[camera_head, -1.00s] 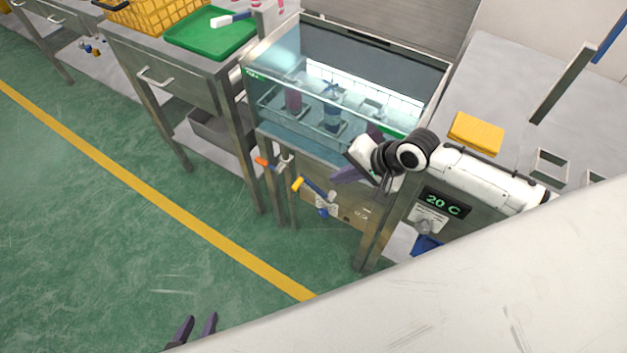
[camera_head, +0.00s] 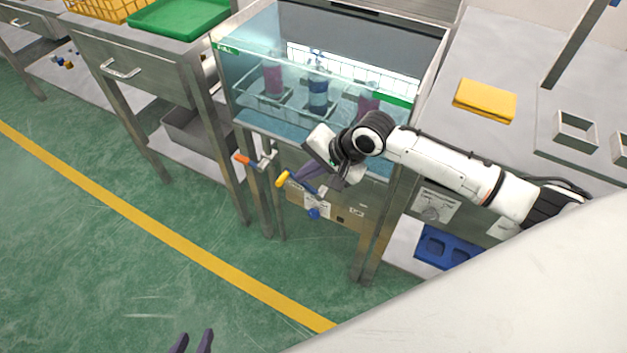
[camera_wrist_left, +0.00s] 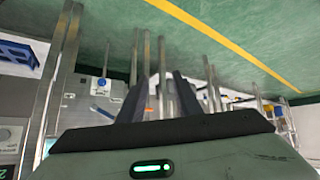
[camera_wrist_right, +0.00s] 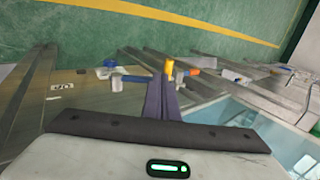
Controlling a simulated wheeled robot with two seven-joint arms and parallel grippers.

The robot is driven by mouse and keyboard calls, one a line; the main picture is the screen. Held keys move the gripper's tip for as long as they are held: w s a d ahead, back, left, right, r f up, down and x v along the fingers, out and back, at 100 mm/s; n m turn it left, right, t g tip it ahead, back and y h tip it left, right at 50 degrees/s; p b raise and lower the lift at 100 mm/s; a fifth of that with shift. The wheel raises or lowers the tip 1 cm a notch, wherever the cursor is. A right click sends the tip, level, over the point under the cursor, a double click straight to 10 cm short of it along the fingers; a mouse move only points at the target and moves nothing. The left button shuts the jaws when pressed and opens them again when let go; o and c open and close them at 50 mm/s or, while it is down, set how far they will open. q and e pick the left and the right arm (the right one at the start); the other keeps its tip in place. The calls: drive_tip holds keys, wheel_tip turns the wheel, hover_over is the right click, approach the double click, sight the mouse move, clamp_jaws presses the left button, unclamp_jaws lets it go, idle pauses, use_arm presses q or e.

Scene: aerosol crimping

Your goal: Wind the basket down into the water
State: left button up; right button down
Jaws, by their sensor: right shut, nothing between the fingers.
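The glass tank (camera_head: 232,75) stands open-topped, with bluish water in it. Inside, the basket (camera_head: 272,101) carries pink and blue cans; I cannot tell how deep it sits. On the tank's front is a crank with a blue arm and a yellow handle (camera_head: 282,179). My right gripper (camera_head: 298,176) is shut and empty, its fingertips close beside the yellow handle. In the right wrist view the fingers (camera_wrist_right: 159,80) end next to the handle (camera_wrist_right: 169,68); contact is unclear. My left gripper (camera_head: 193,341) is open and empty, low over the floor, far from the tank.
An orange-handled lever (camera_head: 243,159) sits left of the crank. A blue knob (camera_head: 313,213) is below it. A green tray (camera_head: 178,18) lies on the left table, a yellow block (camera_head: 485,101) on the right one. A blue holder (camera_head: 445,248) is low at right.

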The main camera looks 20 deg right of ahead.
drive_tip(key=w+f+b, duration=0.1)
drive_tip(key=w+a+b, duration=0.1)
drive_tip(key=b, duration=0.1)
drive_tip(key=shift+a+f, duration=0.25)
drive_tip(key=shift+f, duration=0.1)
